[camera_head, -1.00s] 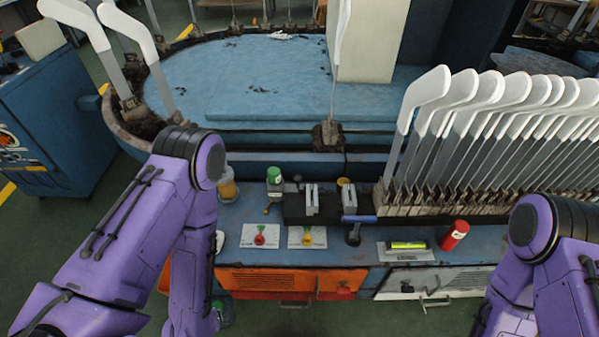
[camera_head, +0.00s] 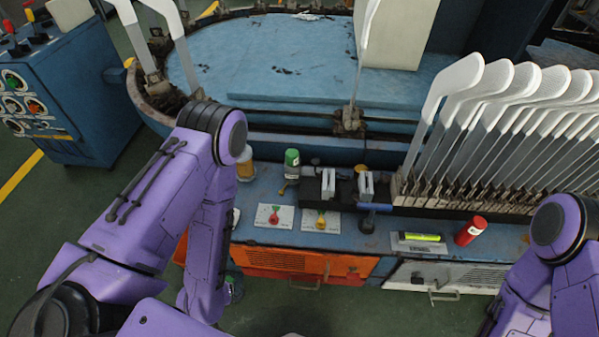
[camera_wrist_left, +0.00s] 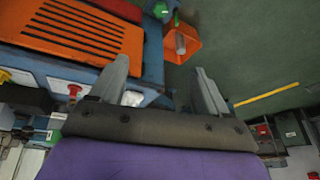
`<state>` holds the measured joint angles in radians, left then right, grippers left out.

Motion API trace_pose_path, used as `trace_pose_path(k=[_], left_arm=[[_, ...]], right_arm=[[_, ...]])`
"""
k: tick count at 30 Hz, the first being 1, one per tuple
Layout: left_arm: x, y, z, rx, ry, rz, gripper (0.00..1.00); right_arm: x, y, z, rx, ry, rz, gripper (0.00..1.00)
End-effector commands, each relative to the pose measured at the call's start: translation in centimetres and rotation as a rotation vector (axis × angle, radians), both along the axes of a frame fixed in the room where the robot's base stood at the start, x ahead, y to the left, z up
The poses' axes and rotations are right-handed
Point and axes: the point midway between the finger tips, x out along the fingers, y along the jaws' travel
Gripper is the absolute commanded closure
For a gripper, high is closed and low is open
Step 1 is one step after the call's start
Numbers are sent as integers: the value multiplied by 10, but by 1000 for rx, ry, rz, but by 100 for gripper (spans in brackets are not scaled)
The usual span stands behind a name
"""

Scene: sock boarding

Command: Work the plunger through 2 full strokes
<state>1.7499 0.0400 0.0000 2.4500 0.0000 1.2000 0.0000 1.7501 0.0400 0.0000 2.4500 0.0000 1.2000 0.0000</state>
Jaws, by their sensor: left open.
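A small upright device with a blue T-shaped handle (camera_head: 375,207) on a dark shaft stands at the front of the blue bench, right of the two dials. It looks like the plunger, but it is small and I cannot tell its stroke position. In the left wrist view my left gripper (camera_wrist_left: 160,85) is open and empty, its two grey fingers spread apart. It hangs near the bench front, to the left of the handle and apart from it. In the head view it is hidden or below the picture. My right gripper is out of view.
Two white dial cards (camera_head: 274,217), a green-capped bottle (camera_head: 291,163), a black fixture with pale blocks (camera_head: 345,187), a level with a yellow-green window (camera_head: 418,238) and a red can (camera_head: 470,231) share the bench. A dense row of white boards (camera_head: 480,115) stands behind.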

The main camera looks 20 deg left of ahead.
Motion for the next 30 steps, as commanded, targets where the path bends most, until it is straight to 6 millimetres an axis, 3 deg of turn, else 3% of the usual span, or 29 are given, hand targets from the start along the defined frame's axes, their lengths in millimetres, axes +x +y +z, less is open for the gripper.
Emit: trace_pose_path(k=[11, 18, 30], left_arm=[[0, 0, 0, 0, 0, 0, 24], [0, 0, 0, 0, 0, 0, 99], [0, 0, 0, 0, 0, 0, 100]], right_arm=[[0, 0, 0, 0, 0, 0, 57], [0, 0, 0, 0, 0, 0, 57], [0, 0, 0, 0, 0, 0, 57]])
